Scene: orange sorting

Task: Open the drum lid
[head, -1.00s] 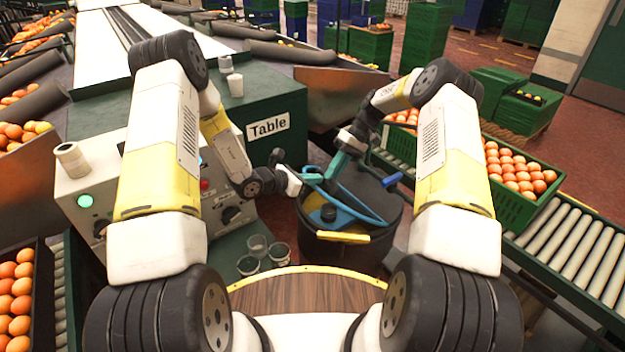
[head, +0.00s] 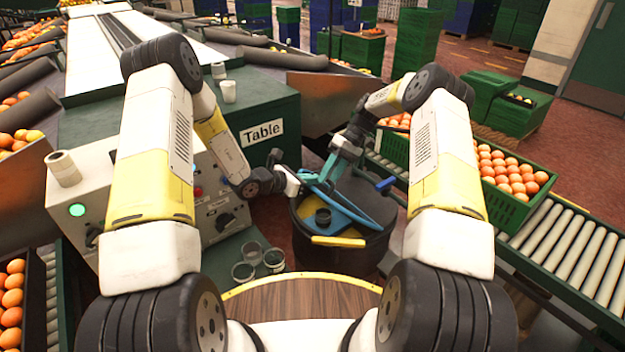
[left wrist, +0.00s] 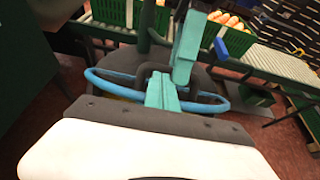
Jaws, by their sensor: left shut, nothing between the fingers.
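The black drum (head: 345,252) stands upright in front of me, with a yellow handle (head: 338,241) on its near side. The dark lid (head: 362,196) covers its back right part; the front left shows blue and yellow surfaces and a small dark round piece (head: 322,216). A blue hoop (head: 372,222) curves over the top. My left gripper (head: 308,178) is shut and empty at the hoop's left side; its teal fingers show in the left wrist view (left wrist: 161,92). My right gripper (head: 330,168) is close beside it above the drum; its fingertips are unclear, and contact cannot be told.
A control box (head: 210,195) and the green table (head: 255,105) stand left of the drum. Several small cups (head: 243,271) sit left of its base. A green crate of oranges (head: 518,200) rests on the roller conveyor (head: 560,240) at right.

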